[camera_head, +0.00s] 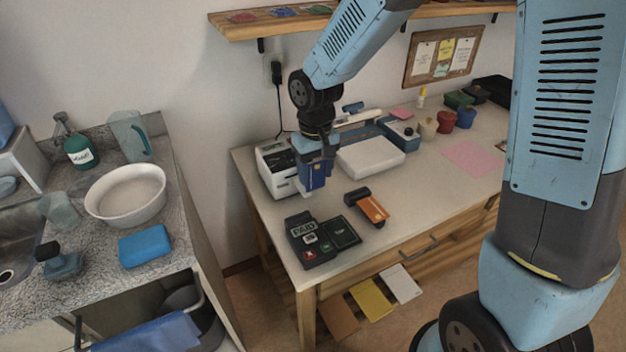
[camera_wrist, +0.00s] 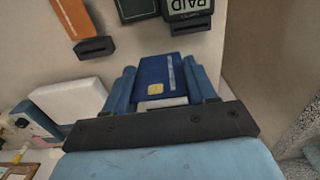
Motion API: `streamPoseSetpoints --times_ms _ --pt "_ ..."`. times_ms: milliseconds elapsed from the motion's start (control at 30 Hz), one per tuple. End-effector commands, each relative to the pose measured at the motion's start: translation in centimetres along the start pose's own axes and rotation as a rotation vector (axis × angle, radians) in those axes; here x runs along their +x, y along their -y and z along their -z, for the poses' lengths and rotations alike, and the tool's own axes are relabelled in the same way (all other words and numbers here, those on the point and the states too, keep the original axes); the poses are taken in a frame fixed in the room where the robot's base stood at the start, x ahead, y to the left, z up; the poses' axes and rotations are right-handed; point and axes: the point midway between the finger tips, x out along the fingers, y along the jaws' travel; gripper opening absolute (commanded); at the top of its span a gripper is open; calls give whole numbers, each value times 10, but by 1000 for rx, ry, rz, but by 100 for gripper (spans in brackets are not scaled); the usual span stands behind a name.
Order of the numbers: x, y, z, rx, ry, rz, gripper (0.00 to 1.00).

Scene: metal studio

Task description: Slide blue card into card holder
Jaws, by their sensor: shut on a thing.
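The blue card (camera_head: 315,178) hangs upright from my gripper (camera_head: 317,160) above the left part of the desk. In the wrist view the card (camera_wrist: 158,72), with a gold chip and a pale stripe, sits between the two blue fingers of my gripper (camera_wrist: 162,88), which is shut on it. I cannot tell for sure which object is the card holder. A black terminal marked PAID (camera_head: 304,232) lies near the desk's front left corner, with a dark green panel (camera_head: 341,232) beside it. An orange piece (camera_head: 374,209) with a black end lies to the right. The card is apart from these.
A white and black machine (camera_head: 275,168) stands behind the card at the left desk edge. A flat white box (camera_head: 371,157) lies to its right. Several small pots and a pink sheet (camera_head: 472,158) are farther right. A sink counter (camera_head: 180,256) is left, across a gap.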

Motion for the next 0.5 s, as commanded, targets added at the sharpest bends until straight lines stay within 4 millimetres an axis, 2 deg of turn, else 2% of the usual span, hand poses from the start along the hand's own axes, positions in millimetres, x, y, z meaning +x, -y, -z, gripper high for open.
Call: streamPoseSetpoints --times_ms 33,200,400,500 --pt "2 -18 2 8 0 0 24" --pt "7 -67 5 8 0 0 24" --pt "12 -113 3 5 0 0 24" --pt "13 -126 2 3 0 0 24"
